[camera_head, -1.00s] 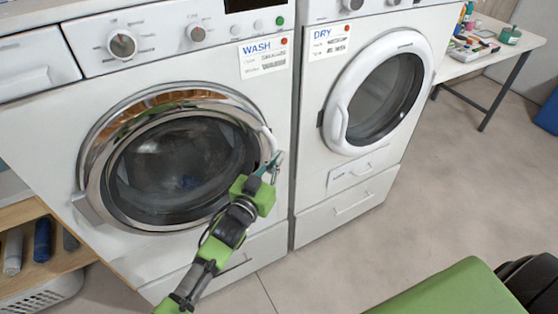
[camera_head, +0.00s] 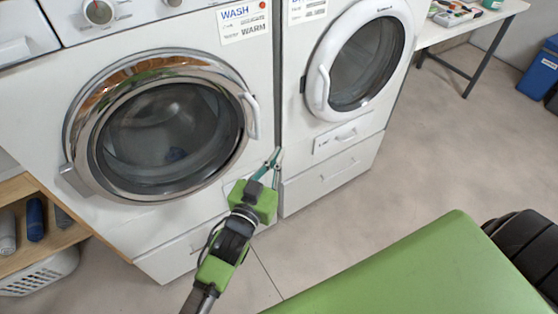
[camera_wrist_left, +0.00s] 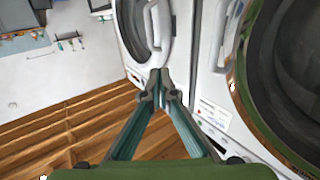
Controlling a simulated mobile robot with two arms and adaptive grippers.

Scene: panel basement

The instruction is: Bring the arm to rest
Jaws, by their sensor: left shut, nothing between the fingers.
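My left arm comes up from the bottom of the head view. Its gripper (camera_head: 274,162) is shut and empty, in front of the seam between the two machines, right of and below the washer door handle (camera_head: 250,115) and apart from it. In the left wrist view the gripper's two fingertips (camera_wrist_left: 159,84) meet, with nothing between them. The washer (camera_head: 150,225) has a round chrome-rimmed door (camera_head: 78,125) that looks closed. My right gripper is not in view.
The dryer (camera_head: 300,170) stands right of the washer, its white-rimmed door (camera_head: 322,60) shut. A wooden shelf (camera_head: 20,185) with bottles and a white basket (camera_head: 40,275) are at left. A table (camera_head: 470,32) and blue bin (camera_head: 540,75) stand at right. Floor (camera_head: 440,150) between is clear.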

